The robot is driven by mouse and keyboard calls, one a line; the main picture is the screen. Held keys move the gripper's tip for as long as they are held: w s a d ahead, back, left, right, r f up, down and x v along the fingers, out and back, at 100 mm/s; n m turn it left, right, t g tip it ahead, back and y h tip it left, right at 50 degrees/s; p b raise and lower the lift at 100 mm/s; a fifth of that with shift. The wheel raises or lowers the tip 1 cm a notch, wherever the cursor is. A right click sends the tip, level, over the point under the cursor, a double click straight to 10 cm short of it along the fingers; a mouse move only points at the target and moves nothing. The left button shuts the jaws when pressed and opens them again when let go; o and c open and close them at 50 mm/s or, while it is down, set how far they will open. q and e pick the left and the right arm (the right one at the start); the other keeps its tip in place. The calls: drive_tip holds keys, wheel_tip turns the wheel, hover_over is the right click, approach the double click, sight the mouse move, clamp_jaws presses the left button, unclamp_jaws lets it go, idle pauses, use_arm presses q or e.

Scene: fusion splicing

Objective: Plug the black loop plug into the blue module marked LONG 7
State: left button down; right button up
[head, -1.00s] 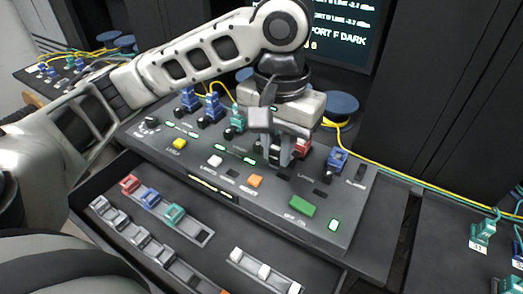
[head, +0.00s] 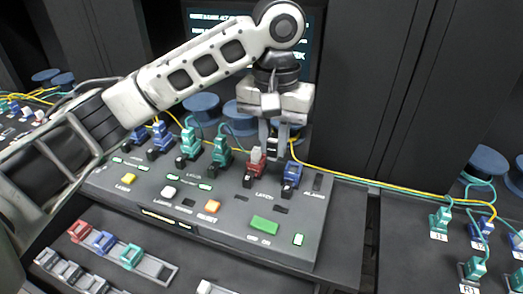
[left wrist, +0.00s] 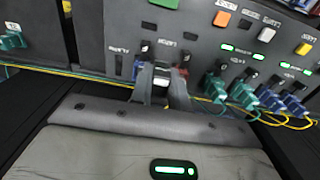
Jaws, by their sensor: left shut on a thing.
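My left gripper (head: 272,148) points down over the console, just behind and between a red module (head: 255,168) and a blue module (head: 291,175). It is shut on a small black-and-white piece, probably the black loop plug (head: 272,145), mostly hidden by the fingers. In the left wrist view, the fingers (left wrist: 162,84) hold this pale and dark piece in front of the console sockets. More blue modules stand at the console's left, one of them here (head: 161,136). I cannot read LONG 7 on any module. My right gripper is not in view.
The sloped console (head: 230,225) has coloured buttons and green lights. Teal modules (head: 220,152) stand left of the red one. Yellow and teal cables (head: 380,187) run behind it to the right. A tray of loose plugs (head: 160,268) lies in front.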

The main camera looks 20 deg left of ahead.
use_arm(q)
drive_tip(key=shift+w+d+f, duration=0.1)
drive_tip(key=shift+w+d, duration=0.15)
drive_tip(key=shift+w, duration=0.25)
drive_tip(key=w+b, duration=0.1)
drive_tip(key=w+d+f, duration=0.1)
drive_tip(key=w, duration=0.1)
drive_tip(key=w+d+f+b, duration=0.1)
drive_tip(key=w, duration=0.1)
drive_tip(key=shift+d+f+b, duration=0.1)
drive_tip(key=shift+f+b, duration=0.1)
drive_tip(key=shift+b, duration=0.15)
drive_tip(key=shift+f, duration=1.8)
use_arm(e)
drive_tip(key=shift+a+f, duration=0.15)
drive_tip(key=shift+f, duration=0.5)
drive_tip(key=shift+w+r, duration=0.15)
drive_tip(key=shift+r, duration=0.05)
